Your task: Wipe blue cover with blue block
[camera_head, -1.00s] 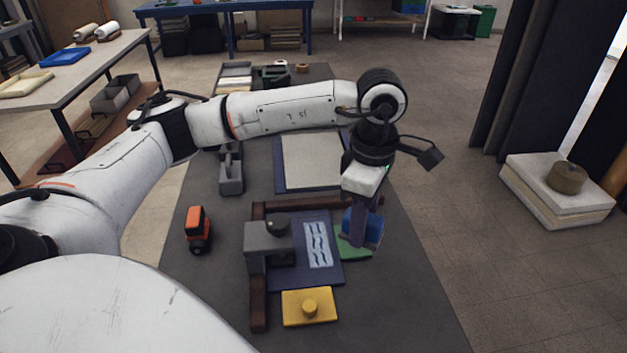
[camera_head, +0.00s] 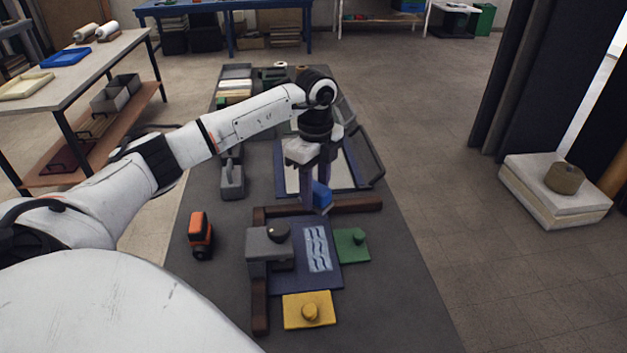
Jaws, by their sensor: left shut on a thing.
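A blue block (camera_head: 322,196) is held in my left gripper (camera_head: 315,190), which is shut on it and points down. The dark blue cover (camera_head: 304,283) lies flat on the table, with a pale blue panel of wavy dark lines (camera_head: 317,250) on it. The gripper and block are at the far end of this cover, near the brown wooden bar. I cannot tell whether the block touches anything below. My right gripper is not in view.
A green piece with a knob (camera_head: 351,246) lies right of the cover; a yellow one (camera_head: 308,312) lies in front. A grey block with a dark knob (camera_head: 266,249) overlaps the cover's left side. A brown frame (camera_head: 259,305), an orange tool (camera_head: 200,234) and a grey tool (camera_head: 232,182) are nearby.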

